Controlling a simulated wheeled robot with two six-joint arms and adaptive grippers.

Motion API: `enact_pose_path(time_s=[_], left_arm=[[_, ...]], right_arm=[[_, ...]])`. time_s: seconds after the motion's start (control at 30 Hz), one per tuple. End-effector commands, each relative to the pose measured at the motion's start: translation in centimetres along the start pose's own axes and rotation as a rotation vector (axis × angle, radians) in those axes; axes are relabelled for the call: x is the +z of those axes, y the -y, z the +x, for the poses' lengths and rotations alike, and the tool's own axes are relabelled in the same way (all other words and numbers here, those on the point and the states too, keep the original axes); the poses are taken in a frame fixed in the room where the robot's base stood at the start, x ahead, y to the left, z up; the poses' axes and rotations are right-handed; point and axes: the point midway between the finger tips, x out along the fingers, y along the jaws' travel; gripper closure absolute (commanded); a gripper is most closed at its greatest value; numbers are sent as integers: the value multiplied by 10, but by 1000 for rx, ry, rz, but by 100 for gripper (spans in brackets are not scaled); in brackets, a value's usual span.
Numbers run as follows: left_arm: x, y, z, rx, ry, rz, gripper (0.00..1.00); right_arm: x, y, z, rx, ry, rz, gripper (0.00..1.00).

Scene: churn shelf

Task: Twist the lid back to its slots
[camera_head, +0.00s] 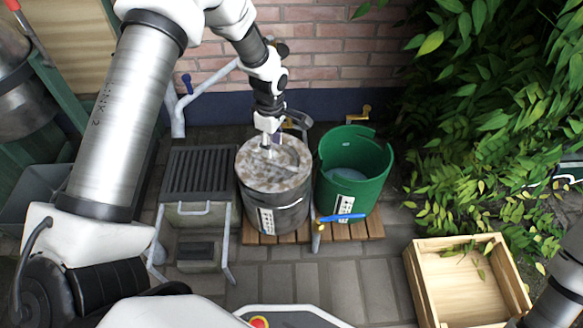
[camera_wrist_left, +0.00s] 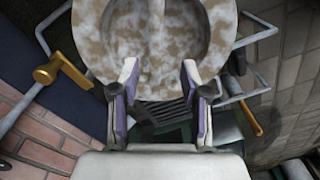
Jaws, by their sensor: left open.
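A grey metal churn (camera_head: 290,213) with a white label stands on wooden slats in the head view. Its mottled brown-and-white lid (camera_head: 288,160) lies on top, with a raised bar across it; the lid also fills the top of the left wrist view (camera_wrist_left: 195,30). I cannot tell how the lid sits relative to its slots. My left gripper (camera_head: 267,143) is over the back left part of the lid. In the wrist view its two fingers (camera_wrist_left: 160,70) are apart, with nothing between them, near the lid's edge. My right gripper is out of view.
An open green bucket (camera_head: 332,190) stands close on the right, with a blue handle (camera_head: 341,218) in front. A grated metal stand (camera_head: 200,170) is on the left. A wooden crate (camera_head: 418,285) is at lower right. Brick wall behind, foliage right.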

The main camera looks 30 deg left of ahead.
Motion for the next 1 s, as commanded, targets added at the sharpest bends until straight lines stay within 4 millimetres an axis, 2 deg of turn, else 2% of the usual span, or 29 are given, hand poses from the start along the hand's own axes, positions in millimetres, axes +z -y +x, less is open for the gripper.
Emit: enact_pose_path(time_s=[0.03, 0.17, 0.27, 0.6, 0.7, 0.93, 0.97, 1.0], left_arm=[[0, -4, 16, 14, 3, -3, 54], [0, -8, 14, 26, 4, -3, 54], [0, -7, 20, 25, 4, -2, 54], [0, -8, 81, 24, 4, -2, 54], [0, -8, 88, 25, 4, -2, 54], [0, -8, 87, 25, 4, -2, 54], [0, -8, 87, 25, 4, -2, 61], [0, -8, 87, 25, 4, -2, 75]], right_arm=[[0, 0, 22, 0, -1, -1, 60], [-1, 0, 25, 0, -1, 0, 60], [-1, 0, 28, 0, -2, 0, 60], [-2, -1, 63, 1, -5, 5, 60], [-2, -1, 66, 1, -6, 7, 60], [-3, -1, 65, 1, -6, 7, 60], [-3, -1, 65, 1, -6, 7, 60], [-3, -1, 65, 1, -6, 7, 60]])
